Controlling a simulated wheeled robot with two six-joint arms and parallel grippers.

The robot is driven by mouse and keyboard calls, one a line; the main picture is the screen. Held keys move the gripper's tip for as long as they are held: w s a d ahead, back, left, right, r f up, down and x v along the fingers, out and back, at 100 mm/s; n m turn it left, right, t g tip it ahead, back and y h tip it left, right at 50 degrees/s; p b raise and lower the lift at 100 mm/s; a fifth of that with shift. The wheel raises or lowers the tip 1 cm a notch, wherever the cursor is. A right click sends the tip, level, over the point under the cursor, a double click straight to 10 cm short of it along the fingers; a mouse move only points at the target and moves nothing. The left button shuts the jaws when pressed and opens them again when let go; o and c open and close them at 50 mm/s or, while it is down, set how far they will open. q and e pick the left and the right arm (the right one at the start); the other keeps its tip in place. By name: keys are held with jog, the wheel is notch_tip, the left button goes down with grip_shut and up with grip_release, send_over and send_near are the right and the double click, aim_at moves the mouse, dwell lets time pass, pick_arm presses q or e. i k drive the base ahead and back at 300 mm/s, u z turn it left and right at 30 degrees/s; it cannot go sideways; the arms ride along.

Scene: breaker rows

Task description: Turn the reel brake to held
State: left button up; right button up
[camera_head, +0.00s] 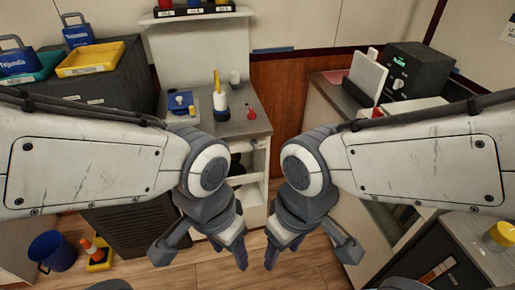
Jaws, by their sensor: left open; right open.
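I cannot tell for sure which part is the reel brake. On the grey counter (262,128) at the back stands a white and blue fitting with an upright yellow lever (217,82). To its left is a small panel with a blue knob (179,99), and to its right a red knob (252,113). Any markings on them are too small to read. My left gripper (203,250) and my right gripper (311,250) hang low in front of the counter. Both are open and empty, with their fingers pointing down, apart from all the fittings.
A dark cabinet at the left carries a yellow tray (90,60) and blue containers. A blue bucket (53,251) and an orange cone (92,250) stand on the floor. A black box (409,70) and a white panel (366,75) stand at the right. The wooden floor between is clear.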

aim_at(253, 143)
jog(key=u, duration=1.25)
jog(key=k, duration=1.8)
jog(key=z, duration=0.8)
jog(key=i, duration=1.65)
